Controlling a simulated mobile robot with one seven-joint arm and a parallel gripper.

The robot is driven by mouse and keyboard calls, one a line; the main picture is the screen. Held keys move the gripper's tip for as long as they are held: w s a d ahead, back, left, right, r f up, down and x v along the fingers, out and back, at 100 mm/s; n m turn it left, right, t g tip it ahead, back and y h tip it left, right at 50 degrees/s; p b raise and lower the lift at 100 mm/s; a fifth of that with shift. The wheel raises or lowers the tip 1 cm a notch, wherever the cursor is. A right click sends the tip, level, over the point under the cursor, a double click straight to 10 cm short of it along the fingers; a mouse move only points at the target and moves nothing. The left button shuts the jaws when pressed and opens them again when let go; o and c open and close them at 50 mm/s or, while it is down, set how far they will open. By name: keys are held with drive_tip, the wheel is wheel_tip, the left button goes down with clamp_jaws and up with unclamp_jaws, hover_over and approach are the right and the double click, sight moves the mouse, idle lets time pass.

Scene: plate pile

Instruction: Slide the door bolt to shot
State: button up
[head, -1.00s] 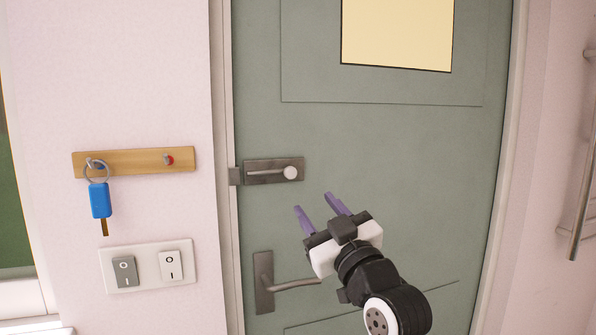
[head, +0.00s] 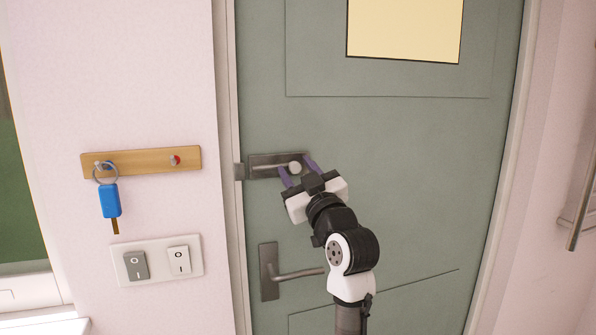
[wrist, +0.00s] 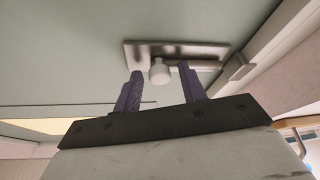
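The door bolt (head: 262,160) is a dark metal plate with a rod and a pale round knob (head: 295,167) at its right end, mounted near the left edge of the grey-green door (head: 400,190). A small keeper (head: 239,171) sits on the frame to its left. My gripper (head: 299,171) is open at the bolt, its purple fingers on either side of the knob. In the wrist view the knob (wrist: 159,72) lies between the fingertips (wrist: 160,75), nearer the left finger; I cannot tell whether they touch.
A lever handle (head: 298,273) is below the bolt. On the wall to the left are a wooden key rack (head: 140,162) with a blue key (head: 109,201) and a switch plate (head: 157,260). A metal rail (head: 582,205) is at the far right.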

sight(270, 159)
clamp_jaws()
drive_tip(key=shift+s+a, duration=0.3)
drive_tip(key=shift+a, duration=0.65)
drive_tip(key=shift+s+a, duration=0.3)
drive_tip(key=shift+a, duration=0.65)
drive_tip(key=shift+o, duration=0.6)
unclamp_jaws()
drive_tip(key=shift+a, duration=0.1)
